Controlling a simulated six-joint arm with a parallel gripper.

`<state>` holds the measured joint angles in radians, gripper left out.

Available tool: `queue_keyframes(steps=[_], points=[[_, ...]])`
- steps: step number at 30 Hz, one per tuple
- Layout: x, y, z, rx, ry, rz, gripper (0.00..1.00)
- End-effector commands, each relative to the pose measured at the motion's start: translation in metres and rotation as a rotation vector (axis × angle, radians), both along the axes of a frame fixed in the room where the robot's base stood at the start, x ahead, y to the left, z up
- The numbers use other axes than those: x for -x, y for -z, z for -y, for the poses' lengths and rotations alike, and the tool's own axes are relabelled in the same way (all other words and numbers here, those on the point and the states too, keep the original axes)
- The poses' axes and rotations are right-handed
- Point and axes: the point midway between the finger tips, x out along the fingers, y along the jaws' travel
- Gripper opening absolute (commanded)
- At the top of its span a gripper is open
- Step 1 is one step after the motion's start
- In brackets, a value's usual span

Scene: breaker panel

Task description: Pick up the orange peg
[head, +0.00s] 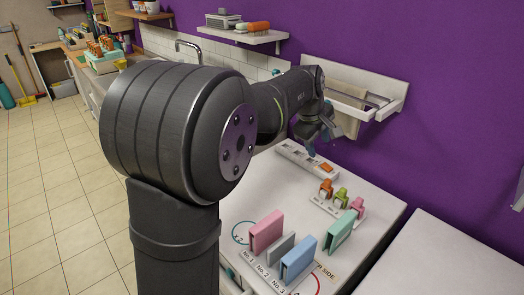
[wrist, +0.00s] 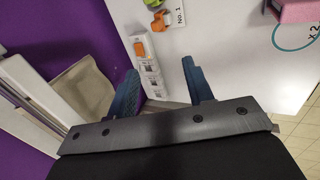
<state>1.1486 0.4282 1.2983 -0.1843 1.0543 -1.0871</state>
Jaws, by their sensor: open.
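The orange peg (head: 326,186) stands at the left end of a short row on the white table, beside a green peg (head: 341,194) and a pink peg (head: 357,205). In the wrist view the orange peg (wrist: 160,21) is near the top edge, beside a "NO. 1" label. My gripper (wrist: 160,70) is open, with two blue fingers apart and nothing between them. In the head view my gripper (head: 312,146) is above the back of the table, behind the peg row and apart from it.
A white strip (wrist: 150,76) with an orange block (wrist: 139,49) lies near the wall, below my fingers in the wrist view. Pink, grey, blue and green upright blocks stand at the front, including the pink one (head: 266,231). A wall rack (head: 366,92) is close behind my gripper.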

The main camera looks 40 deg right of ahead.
Motion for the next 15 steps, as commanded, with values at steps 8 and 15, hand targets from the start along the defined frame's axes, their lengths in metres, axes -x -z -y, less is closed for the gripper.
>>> queue_keyframes(steps=[8,15], points=[[0.000,0.001,0.000,-0.001,0.018,0.007,0.47],[-0.001,0.014,0.007,-0.002,0.310,0.130,0.47]])
